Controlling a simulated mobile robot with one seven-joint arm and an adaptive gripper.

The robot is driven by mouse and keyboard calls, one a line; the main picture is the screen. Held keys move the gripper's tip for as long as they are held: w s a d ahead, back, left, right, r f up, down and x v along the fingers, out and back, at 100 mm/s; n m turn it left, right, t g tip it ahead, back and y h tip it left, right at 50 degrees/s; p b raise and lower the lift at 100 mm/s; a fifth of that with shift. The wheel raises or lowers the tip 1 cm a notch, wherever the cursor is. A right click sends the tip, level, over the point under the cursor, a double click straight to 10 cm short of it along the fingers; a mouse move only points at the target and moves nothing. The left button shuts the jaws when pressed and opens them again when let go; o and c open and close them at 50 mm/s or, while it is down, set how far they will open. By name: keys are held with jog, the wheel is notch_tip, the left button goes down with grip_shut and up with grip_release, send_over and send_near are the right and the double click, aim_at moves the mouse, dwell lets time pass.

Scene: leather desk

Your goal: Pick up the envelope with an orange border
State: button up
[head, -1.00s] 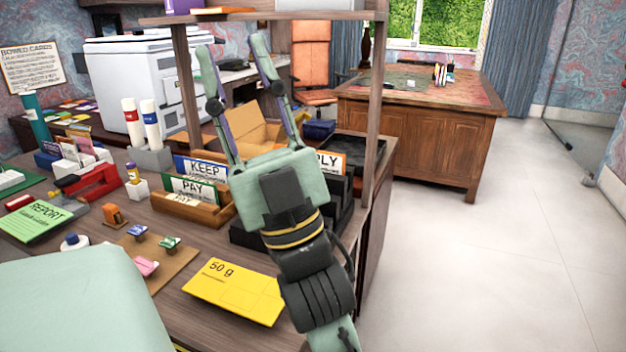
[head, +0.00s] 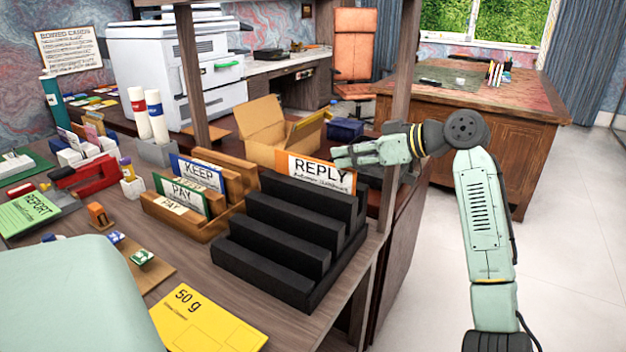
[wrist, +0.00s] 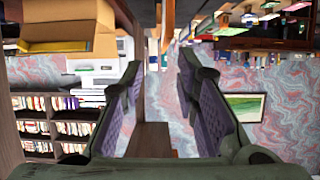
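The envelope with an orange border (head: 318,172), marked REPLY, stands upright in the rear slot of a black stepped rack (head: 290,228) in the head view. Its lower part is hidden by the rack. My gripper (head: 338,153) is just above and to the right of the envelope, turned sideways and pointing left. The head view does not show clearly whether it touches the envelope. In the wrist view my gripper (wrist: 158,95) has its two fingers wide apart with nothing between them. I cannot make out the envelope in the wrist view.
A wooden holder (head: 190,215) with KEEP and PAY envelopes stands left of the rack. A shelf post (head: 398,105) rises right beside my gripper. An open cardboard box (head: 265,140) is behind. A yellow 50 g envelope (head: 205,322) lies in front on the desk.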

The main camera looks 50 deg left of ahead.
aim_at(317, 160)
jog(key=p+x, duration=0.1)
jog(key=x, duration=0.4)
jog(key=p+x, duration=0.1)
jog(key=x, duration=0.2)
jog(key=shift+s+a+p, duration=0.2)
jog(key=shift+s+p, duration=0.1)
jog(key=shift+s, duration=0.1)
jog(key=shift+a+f, duration=0.25)
jog(key=shift+c, duration=0.3)
grip_shut()
